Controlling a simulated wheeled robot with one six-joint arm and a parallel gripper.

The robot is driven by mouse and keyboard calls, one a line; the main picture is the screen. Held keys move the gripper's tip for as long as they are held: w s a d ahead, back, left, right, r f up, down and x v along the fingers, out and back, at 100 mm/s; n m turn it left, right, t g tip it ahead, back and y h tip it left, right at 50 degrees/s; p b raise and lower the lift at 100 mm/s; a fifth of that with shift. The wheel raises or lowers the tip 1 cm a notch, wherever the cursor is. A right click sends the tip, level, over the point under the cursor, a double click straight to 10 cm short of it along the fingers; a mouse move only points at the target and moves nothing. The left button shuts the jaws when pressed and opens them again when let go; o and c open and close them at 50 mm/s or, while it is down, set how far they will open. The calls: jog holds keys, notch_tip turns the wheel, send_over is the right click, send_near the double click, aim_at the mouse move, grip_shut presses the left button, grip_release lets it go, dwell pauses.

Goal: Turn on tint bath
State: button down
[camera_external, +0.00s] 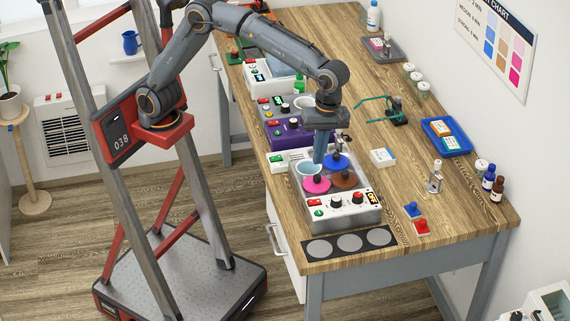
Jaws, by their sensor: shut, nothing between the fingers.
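The unit that looks like the tint bath (345,221) stands near the front of the wooden bench. My gripper (319,160) is shut and empty, pointing down over the unit's back part, near the blue lid and the well. Whether the tips touch anything is unclear.
A purple unit (291,139) and a white unit (256,78) stand behind. A white box (382,157), a blue tray (457,146), a glass stand (435,180) and small bottles are on the right. A black strip with grey discs (349,242) lies in front.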

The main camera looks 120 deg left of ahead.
aim_at(315, 201)
jog(key=f+p, duration=0.1)
jog(key=f, duration=0.3)
jog(key=s+f+p, duration=0.1)
jog(key=f, duration=0.4)
jog(key=d+f+p, duration=0.1)
jog(key=f, duration=0.4)
jog(key=shift+s+d+p, duration=0.1)
jog(key=shift+s+p, duration=0.05)
jog(key=shift+p, duration=0.25)
jog(key=shift+s+f, duration=0.1)
jog(key=shift+f, duration=0.1)
jog(key=shift+w+a+r, duration=0.15)
jog(key=shift+w+a, duration=0.4)
jog(key=shift+w, duration=0.05)
jog(key=shift+r, duration=0.1)
